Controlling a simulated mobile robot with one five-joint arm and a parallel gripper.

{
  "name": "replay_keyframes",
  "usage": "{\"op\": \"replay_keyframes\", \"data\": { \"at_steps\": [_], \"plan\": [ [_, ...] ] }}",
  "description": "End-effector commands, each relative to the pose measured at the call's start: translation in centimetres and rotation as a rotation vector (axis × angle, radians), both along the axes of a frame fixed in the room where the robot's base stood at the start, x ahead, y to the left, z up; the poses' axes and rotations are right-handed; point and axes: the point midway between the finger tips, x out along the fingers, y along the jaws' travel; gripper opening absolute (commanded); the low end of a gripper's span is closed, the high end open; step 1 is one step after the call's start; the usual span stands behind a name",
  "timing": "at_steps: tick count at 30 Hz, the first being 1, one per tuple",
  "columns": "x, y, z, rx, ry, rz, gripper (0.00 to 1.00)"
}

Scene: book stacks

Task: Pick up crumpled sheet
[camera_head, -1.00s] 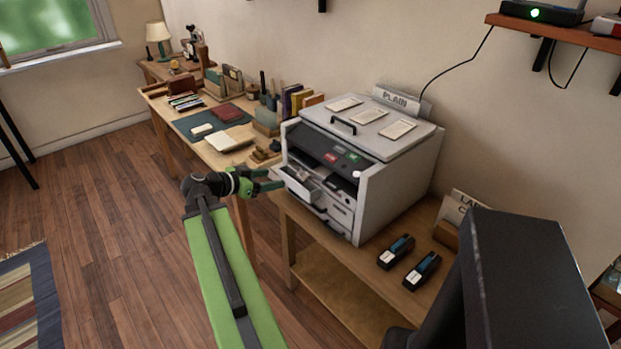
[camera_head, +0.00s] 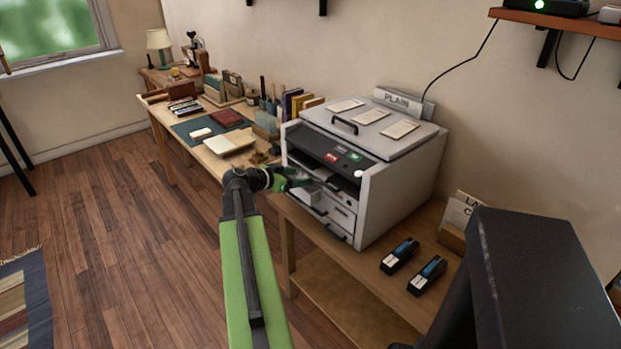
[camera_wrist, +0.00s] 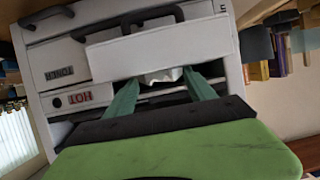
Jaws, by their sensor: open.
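The crumpled sheet (camera_wrist: 162,76) shows as a small white, jagged-edged piece in the wrist view, inside an opening of the printer. A white panel of the printer hides part of it. My gripper (camera_wrist: 158,80) is open, with its two green fingers on either side of the sheet and their tips close to it. I cannot tell whether they touch it. In the head view my gripper (camera_head: 300,180) is at the front of the white printer (camera_head: 395,200), and the sheet cannot be made out there.
A desk (camera_head: 185,147) with books and an open pad (camera_head: 229,144) stands to the left. The printer front has drawers with dark handles.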

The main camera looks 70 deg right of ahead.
Motion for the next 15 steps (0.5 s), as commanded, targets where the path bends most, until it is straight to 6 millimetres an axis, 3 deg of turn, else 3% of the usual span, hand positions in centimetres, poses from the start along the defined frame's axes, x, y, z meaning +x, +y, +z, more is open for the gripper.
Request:
{"op": "replay_keyframes", "data": {
  "at_steps": [4, 15],
  "plan": [
    [0.02, 0.07, 0.1, 0.0, 0.0, 0.0, 0.61],
    [-0.02, 0.06, 0.1, 0.0, -0.001, 0.0, 0.13]
  ]
}}
